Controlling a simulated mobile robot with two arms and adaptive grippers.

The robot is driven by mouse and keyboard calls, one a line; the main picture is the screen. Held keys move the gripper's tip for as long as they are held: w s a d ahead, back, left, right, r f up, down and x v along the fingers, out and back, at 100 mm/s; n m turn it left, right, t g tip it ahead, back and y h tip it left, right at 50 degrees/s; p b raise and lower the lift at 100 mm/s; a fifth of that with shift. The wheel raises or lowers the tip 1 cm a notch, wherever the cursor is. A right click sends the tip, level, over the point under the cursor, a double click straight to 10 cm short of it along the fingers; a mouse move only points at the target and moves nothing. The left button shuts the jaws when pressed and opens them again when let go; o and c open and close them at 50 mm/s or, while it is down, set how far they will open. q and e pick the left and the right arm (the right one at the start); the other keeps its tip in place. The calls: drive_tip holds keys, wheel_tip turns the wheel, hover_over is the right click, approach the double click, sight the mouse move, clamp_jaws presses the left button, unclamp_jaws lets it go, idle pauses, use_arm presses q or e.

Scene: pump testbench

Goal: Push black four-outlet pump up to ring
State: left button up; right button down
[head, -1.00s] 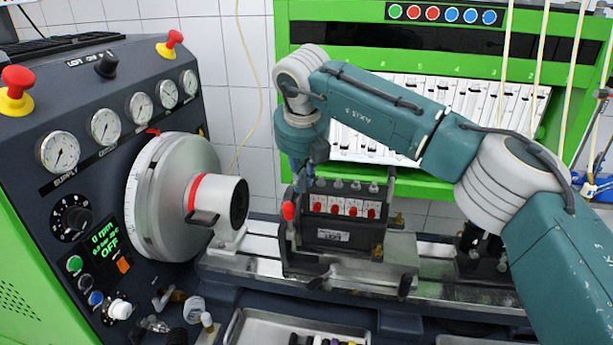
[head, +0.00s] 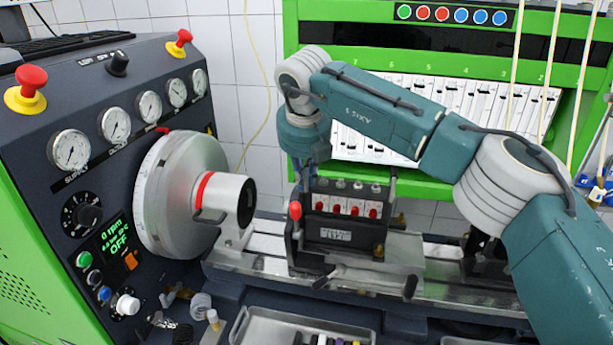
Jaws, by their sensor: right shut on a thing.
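The black four-outlet pump (head: 350,234) stands upright on the metal rail of the bench, with several red-marked outlets in a row on its upper part. A red ring (head: 203,190) sits around the silver cylinder left of the pump; a gap separates the cylinder's dark end from the pump. My right gripper (head: 299,180) reaches down to the pump's upper left end and is shut on it. Its fingertips are mostly hidden by the pump and its own wrist. My left gripper is not in view.
A red-tipped lever (head: 295,211) stands at the pump's left end. The metal rail (head: 245,268) is clear between cylinder mount and pump. A tray (head: 262,326) with small parts lies in front. The control panel (head: 75,205) with gauges borders the left.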

drive_tip(key=shift+a+r, duration=0.1)
drive_tip(key=shift+r, duration=0.05)
drive_tip(key=c, duration=1.9)
unclamp_jaws()
drive_tip(key=shift+o, duration=1.3)
drive_tip(key=shift+s+a, duration=0.1)
drive_tip(key=shift+a, duration=0.05)
